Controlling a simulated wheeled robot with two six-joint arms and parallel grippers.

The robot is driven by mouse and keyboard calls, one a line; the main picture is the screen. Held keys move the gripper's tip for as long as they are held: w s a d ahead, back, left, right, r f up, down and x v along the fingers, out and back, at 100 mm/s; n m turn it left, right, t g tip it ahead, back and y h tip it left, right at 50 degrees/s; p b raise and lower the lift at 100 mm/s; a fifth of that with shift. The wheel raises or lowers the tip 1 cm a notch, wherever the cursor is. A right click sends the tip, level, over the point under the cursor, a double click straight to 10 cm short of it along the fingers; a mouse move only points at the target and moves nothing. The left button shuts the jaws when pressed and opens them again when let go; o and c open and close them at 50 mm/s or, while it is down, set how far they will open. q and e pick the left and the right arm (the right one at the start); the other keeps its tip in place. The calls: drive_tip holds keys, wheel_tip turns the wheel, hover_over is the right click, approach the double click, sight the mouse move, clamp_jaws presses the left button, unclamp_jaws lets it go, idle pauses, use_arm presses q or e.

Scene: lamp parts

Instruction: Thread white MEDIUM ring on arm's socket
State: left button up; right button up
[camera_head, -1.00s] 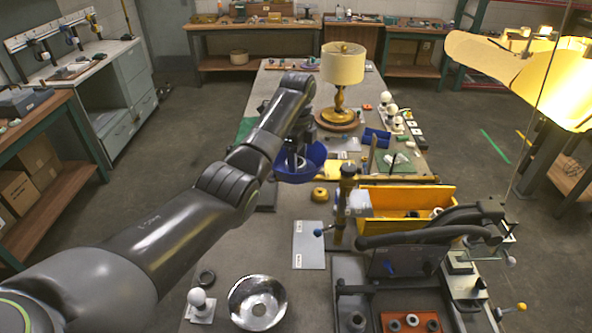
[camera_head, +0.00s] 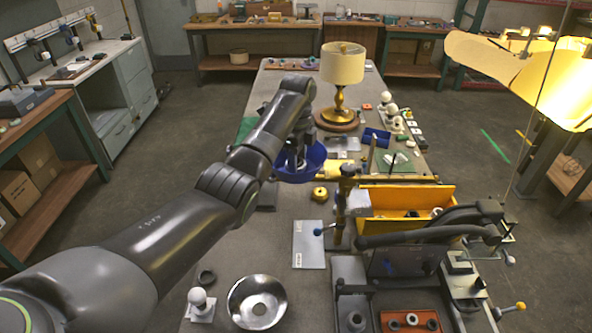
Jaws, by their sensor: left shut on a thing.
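My left gripper (camera_head: 298,164) reaches down to the blue bowl (camera_head: 315,173) near the middle of the bench. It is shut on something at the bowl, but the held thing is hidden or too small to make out. I cannot pick out the white medium ring with certainty. A brass-coloured upright post (camera_head: 344,212) stands beside the yellow bin, right of the bowl. I cannot tell whether it carries the arm's socket.
A yellow bin (camera_head: 402,198) and dark fixtures (camera_head: 400,262) fill the right front. A silver bowl (camera_head: 240,313), a dark ring (camera_head: 206,277) and a white bulb (camera_head: 197,297) are at the front left. A finished lamp (camera_head: 341,65) stands behind.

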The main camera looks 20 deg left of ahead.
use_arm(q)
drive_tip(key=shift+s+f, duration=0.1)
drive_tip(key=shift+f, duration=0.1)
drive_tip(key=m, duration=0.3)
drive_tip(key=shift+s+f, duration=0.1)
drive_tip(key=m, duration=0.4)
drive_tip(key=shift+s+a+f, duration=0.1)
idle(0.3)
drive_tip(key=shift+m, duration=0.5)
drive_tip(key=m, duration=0.4)
drive_tip(key=shift+s, duration=0.1)
drive_tip(key=shift+a+m, duration=0.1)
drive_tip(key=shift+m, duration=0.8)
drive_tip(key=shift+m, duration=1.5)
